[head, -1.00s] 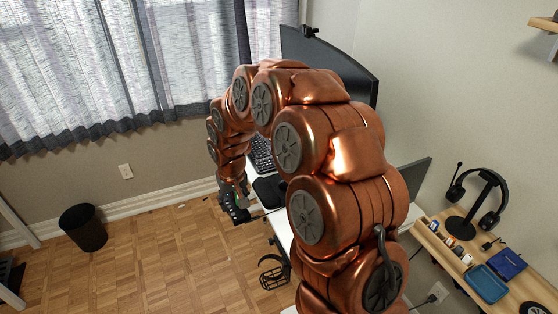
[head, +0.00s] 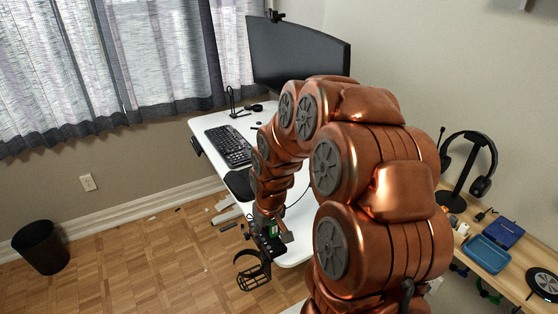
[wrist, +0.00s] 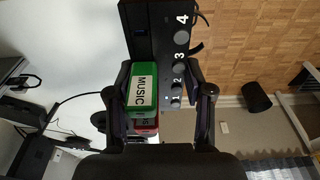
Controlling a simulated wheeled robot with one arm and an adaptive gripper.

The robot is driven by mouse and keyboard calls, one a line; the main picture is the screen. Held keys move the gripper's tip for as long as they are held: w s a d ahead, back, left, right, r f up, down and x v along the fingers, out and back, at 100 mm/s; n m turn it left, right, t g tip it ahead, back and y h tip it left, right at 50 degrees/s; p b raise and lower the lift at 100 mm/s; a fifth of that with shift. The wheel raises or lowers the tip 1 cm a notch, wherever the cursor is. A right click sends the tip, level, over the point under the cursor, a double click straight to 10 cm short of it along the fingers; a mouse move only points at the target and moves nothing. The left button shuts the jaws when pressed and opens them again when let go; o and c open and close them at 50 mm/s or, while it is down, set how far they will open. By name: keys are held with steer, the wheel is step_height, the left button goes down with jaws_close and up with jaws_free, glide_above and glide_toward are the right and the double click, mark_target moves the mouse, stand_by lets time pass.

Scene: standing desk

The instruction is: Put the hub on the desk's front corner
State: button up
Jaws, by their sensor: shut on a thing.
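The hub (wrist: 176,58) is a black bar with round buttons numbered 1 to 4. A green stick marked MUSIC (wrist: 142,88) and a red one (wrist: 145,124) sit along its side in the wrist view. My gripper (wrist: 160,80) is shut on the hub, with a finger on each side. In the head view the hub (head: 268,242) hangs under my gripper (head: 268,226) at the front edge of the white desk (head: 300,246), near its near corner. My arm hides part of the desk; I cannot tell whether the hub touches it.
A keyboard (head: 229,146) and a curved monitor (head: 298,58) stand farther back on the desk. A black wire holder (head: 254,272) is just below the front edge. A bin (head: 41,247) stands on the floor at left. A shelf with a blue tray (head: 488,254) and headphones (head: 470,165) is at right.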

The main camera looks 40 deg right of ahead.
mark_target(279, 238)
steer(key=f, duration=0.1)
steer(key=s+d+f+b, duration=0.1)
steer(key=s+f+b, duration=0.1)
steer(key=shift+s+d+f, duration=0.25)
steer(key=shift+d, duration=0.1)
steer(key=shift+d+f, duration=0.1)
steer(key=shift+d, duration=0.1)
steer(key=w+d+p, duration=0.1)
steer(key=w+d, duration=0.1)
steer(key=w, duration=0.2)
steer(key=w+d+f+p, duration=0.1)
steer(key=w+d, duration=0.1)
steer(key=w, duration=0.3)
steer(key=w+d+p, duration=0.1)
steer(key=w+d, duration=0.1)
steer(key=w, duration=0.3)
steer(key=shift+w+d+f, duration=0.1)
steer(key=shift+w+f, duration=0.05)
steer(key=shift+f, duration=0.1)
steer(key=shift+f+p, duration=0.9)
steer(key=shift+f, duration=0.85)
steer(key=shift+f, duration=0.15)
steer(key=o, duration=1.4)
